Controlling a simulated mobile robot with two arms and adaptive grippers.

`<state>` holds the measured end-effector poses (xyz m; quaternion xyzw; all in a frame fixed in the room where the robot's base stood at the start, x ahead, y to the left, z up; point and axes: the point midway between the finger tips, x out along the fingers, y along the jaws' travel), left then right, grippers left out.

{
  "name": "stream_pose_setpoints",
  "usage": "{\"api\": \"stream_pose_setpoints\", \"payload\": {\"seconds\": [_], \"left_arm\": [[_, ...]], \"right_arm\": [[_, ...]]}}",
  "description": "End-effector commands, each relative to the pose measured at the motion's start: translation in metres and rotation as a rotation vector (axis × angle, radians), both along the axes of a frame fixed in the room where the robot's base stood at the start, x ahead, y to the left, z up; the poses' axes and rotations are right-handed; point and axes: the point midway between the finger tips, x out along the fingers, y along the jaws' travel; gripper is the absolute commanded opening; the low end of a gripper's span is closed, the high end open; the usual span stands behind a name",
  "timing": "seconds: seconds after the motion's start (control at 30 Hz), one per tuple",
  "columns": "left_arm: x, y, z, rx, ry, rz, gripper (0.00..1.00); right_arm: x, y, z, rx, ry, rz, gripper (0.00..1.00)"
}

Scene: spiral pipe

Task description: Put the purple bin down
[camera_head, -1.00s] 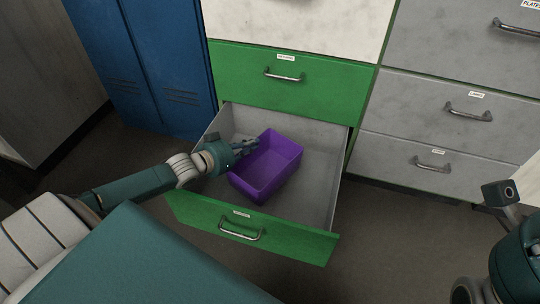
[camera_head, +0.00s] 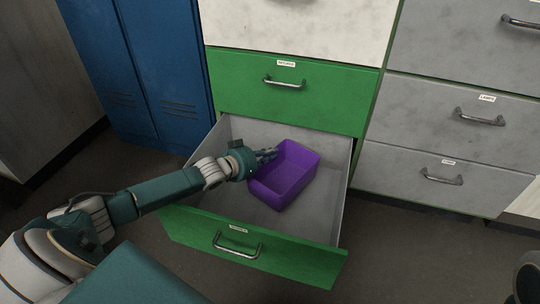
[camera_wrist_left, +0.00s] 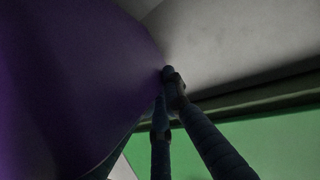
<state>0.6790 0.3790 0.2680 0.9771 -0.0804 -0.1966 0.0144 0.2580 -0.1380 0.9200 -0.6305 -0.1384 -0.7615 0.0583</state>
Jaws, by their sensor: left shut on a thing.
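The purple bin (camera_head: 282,183) is upright and open-topped, in or just above the open green-fronted drawer (camera_head: 322,212). I cannot tell whether its base touches the drawer floor. My left gripper (camera_head: 268,155) reaches over the drawer's left side and is shut on the bin's left wall near the rim. In the left wrist view, the bin (camera_wrist_left: 70,80) fills the left side as a dark purple surface, and the fingers (camera_wrist_left: 167,85) meet its edge. My right gripper is not in view.
A closed green drawer (camera_head: 325,95) is directly above the open one. Grey drawers with handles (camera_head: 430,180) stand to the right, and a blue locker (camera_head: 140,70) to the left. Around the bin, the drawer looks empty.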

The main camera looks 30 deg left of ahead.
Motion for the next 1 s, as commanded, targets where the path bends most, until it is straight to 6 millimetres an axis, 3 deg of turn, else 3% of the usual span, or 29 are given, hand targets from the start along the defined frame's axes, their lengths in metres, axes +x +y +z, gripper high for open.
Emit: {"api": "stream_pose_setpoints", "payload": {"seconds": [0.53,0.63,1.0], "left_arm": [[0.0,-0.001,-0.011,-0.002,-0.002,0.0,0.0],[0.0,0.0,-0.012,0.0,0.0,-0.001,0.25],[0.0,0.0,-0.007,-0.001,-0.001,-0.001,0.26]], "right_arm": [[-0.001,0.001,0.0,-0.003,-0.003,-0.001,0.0],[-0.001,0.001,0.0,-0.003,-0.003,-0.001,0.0],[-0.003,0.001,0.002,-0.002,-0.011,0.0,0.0]]}}
